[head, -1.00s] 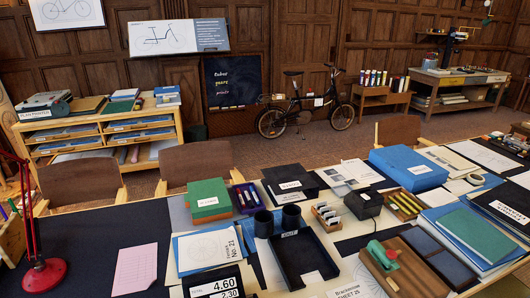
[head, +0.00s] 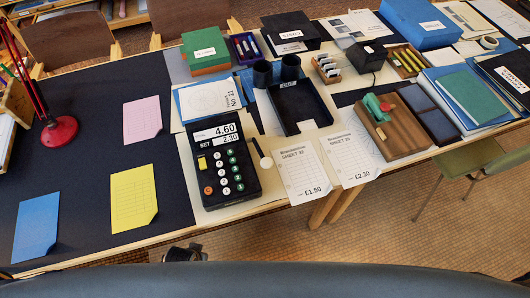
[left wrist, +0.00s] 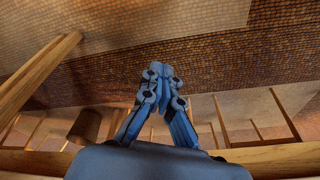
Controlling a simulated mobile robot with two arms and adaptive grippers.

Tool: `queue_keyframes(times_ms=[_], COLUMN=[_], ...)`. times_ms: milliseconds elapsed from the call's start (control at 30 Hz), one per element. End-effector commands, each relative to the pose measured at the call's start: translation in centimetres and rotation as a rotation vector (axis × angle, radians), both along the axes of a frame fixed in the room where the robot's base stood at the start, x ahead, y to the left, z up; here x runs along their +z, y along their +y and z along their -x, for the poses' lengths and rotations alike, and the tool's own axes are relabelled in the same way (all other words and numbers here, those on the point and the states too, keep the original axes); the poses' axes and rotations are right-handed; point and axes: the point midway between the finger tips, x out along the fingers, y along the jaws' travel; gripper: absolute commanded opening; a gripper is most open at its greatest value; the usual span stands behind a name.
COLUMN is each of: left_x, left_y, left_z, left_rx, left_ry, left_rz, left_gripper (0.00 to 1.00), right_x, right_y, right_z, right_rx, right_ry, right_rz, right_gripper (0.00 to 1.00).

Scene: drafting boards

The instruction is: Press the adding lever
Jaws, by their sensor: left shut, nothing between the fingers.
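The black adding machine (head: 225,190) stands on the desk, left of the two price sheets. Its display (head: 220,133) reads 4.60 above SET 2.30. It has a column of green and white round keys, a yellow key and an orange key. A small dark part, perhaps of my arm, shows below the desk's front edge in the head view. My right gripper is out of view.
Price sheets marked £1.50 (head: 306,170) and £2.30 (head: 353,154) lie right of the lever. A black tray (head: 298,125) stands behind. A wooden tray (head: 405,140) is further right. Yellow (head: 133,198), blue (head: 36,226) and pink (head: 142,122) sheets lie left.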

Motion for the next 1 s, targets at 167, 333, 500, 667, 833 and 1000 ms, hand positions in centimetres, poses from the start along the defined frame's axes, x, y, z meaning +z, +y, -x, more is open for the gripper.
queue_keyframes(times_ms=[167, 333, 500, 667, 833, 1000], left_x=[6.9, 12.3, 19.8, 24.2, 27.8, 31.1], left_y=[-0.3, -0.4, -4.0, -8.0, -12.0, -14.6], left_z=[-2.4, -3.4, -8.9, -12.7, -16.1, -18.3], left_rx=[0.005, 0.009, -0.126, -0.304, -0.510, -0.716], left_ry=[-0.034, -0.054, -0.173, -0.263, -0.345, -0.393], left_rz=[0.003, 0.006, 0.090, 0.174, 0.247, 0.293], left_gripper=[0.00, 0.00, 0.00, 0.00, 0.00, 0.00], right_x=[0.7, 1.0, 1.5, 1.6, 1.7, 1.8], right_y=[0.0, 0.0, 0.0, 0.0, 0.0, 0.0], right_z=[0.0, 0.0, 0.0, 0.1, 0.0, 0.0], right_rx=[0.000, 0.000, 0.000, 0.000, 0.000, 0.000], right_ry=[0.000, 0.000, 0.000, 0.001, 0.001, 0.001], right_rz=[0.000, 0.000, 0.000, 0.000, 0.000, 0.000], right_gripper=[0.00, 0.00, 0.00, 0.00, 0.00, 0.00])
